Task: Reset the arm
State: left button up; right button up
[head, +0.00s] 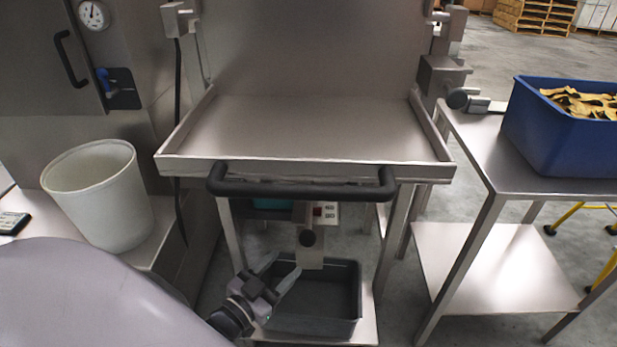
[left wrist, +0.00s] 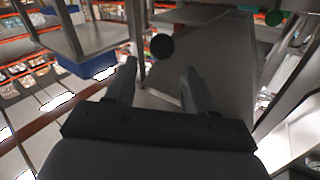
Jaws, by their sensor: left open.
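My left gripper (head: 283,270) is low in the head view, in front of the steel tray stand and over the left part of a dark grey bin (head: 342,327). Its two fingers are apart with nothing between them. In the left wrist view the same gripper (left wrist: 158,68) shows both dark fingers spread and empty. A dark round knob (left wrist: 162,46) appears beyond the fingertips there. Whether the gripper touches the bin cannot be told. My right gripper is in neither view.
The empty steel tray (head: 310,125) with a black handle bar (head: 300,189) stands above the gripper. A white bucket (head: 98,195) is on the left. A blue crate (head: 560,140) of yellow pieces sits on the right table (head: 480,140). Floor shows between the stands.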

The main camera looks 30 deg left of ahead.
pick_arm(q)
jog(key=s+d+f+g+h, duration=0.2)
jog(key=s+d+f+g, duration=0.3)
jog(key=s+d+g, duration=0.45)
notch_tip(320, 180, up, 13)
jog(key=t+p, duration=0.2)
jog(key=p, duration=1.4)
jog(key=shift+s+d, duration=0.2)
jog(key=shift+d, duration=0.2)
